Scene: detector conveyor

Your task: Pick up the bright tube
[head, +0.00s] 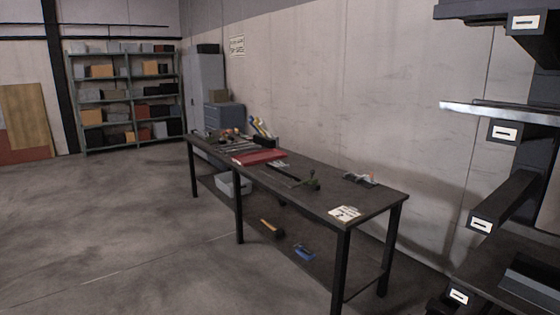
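Nothing that I can surely name as the bright tube shows. A shiny pale metal length (500,112) lies across the dark rack at the right edge of the head view. It is cut off by the frame, and I cannot tell whether it is a tube or part of the rack. Neither of my grippers is in view.
A dark workbench (372,200) with several tools and a red case (259,157) stands mid-view. A labelled dark rack (505,205) fills the right side. Shelves with boxes (126,92) and a grey cabinet (205,80) stand behind. The floor at left is clear.

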